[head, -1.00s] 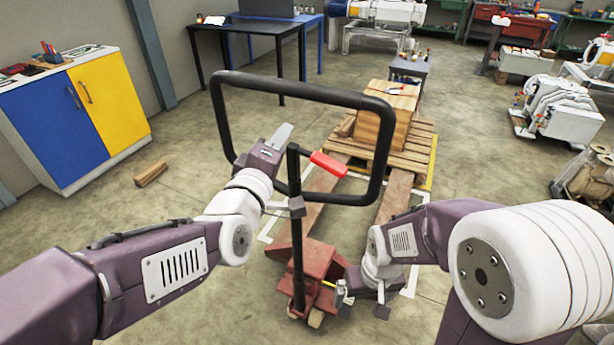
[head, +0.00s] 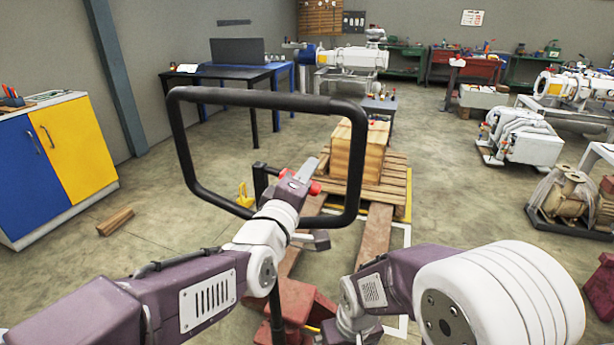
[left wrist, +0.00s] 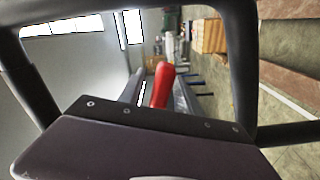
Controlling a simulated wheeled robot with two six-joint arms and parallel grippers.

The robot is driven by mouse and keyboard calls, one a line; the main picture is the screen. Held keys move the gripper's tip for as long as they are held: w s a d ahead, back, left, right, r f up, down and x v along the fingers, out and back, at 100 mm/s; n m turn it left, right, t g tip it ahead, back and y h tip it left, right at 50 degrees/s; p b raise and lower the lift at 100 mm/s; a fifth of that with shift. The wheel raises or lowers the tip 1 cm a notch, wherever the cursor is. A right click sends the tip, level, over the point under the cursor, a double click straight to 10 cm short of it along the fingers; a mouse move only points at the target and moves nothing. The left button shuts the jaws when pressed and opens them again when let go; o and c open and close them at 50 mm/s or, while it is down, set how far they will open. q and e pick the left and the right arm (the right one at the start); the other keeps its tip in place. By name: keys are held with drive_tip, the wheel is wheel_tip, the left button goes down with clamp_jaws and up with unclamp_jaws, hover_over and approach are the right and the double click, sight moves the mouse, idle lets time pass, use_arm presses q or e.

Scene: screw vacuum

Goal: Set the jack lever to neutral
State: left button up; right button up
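The jack's black loop handle (head: 268,98) stands upright in front of me, on a post rising from the red jack body (head: 298,300). The red lever (head: 315,188) sits inside the loop, partly hidden behind my left gripper (head: 305,172). In the left wrist view the red lever (left wrist: 161,84) stands between the two grey fingers of the left gripper (left wrist: 158,95). The fingers are apart, with a narrow gap visible on the lever's left; contact on the right is unclear. My right arm ends low beside the jack body; its fingers are not distinguishable.
A wooden crate (head: 357,152) sits on a pallet (head: 392,178) beyond the handle. A blue and yellow cabinet (head: 75,150) stands left, near a wood block (head: 115,221) on the floor. White pump machines (head: 520,138) stand right. Floor between is mostly clear.

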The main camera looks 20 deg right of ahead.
use_arm(q)
drive_tip(key=shift+w+d, duration=0.1)
drive_tip(key=shift+w, duration=0.15)
drive_tip(key=shift+c, duration=0.3)
clamp_jaws()
idle(1.0)
